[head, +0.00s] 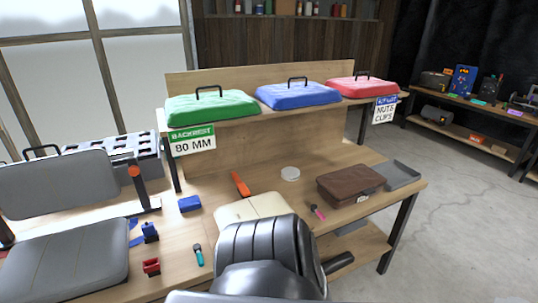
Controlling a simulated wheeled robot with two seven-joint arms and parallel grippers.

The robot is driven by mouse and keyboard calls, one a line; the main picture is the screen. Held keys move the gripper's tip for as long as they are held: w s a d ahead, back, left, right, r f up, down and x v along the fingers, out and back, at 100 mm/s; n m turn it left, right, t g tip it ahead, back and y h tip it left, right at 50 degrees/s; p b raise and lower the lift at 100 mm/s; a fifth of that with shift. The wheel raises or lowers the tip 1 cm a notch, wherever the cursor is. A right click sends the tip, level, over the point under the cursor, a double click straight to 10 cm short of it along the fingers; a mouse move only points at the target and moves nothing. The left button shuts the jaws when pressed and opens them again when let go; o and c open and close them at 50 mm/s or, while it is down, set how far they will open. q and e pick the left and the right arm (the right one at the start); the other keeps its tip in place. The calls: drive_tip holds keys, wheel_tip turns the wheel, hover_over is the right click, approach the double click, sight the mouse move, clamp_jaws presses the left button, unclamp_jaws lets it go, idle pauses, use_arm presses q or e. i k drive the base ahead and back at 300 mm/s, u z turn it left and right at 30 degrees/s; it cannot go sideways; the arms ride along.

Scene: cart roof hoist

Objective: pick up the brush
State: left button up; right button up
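Two small handled tools lie on the wooden bench (225,185), and I cannot tell for certain which is the brush. One tool with a teal handle and dark end (198,255) lies at the front, left of centre. The other, a small pink and dark tool (318,211), lies right of centre, in front of a brown case. Both lie flat on the top with nothing holding them. Neither of my grippers can be made out. A dark ribbed shape (268,245) at bottom centre, perhaps part of my own arm, hides the bench front there.
The brown case (350,185), grey tray (401,175), cream pad (252,208), orange-handled tool (240,184), blue block (189,204) and red clamp (151,267) sit on the bench. A grey seat (65,262) fills the left. Green, blue and red lids rest on the shelf above.

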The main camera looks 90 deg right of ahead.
sight(244, 192)
drive_tip(key=z, duration=2.55)
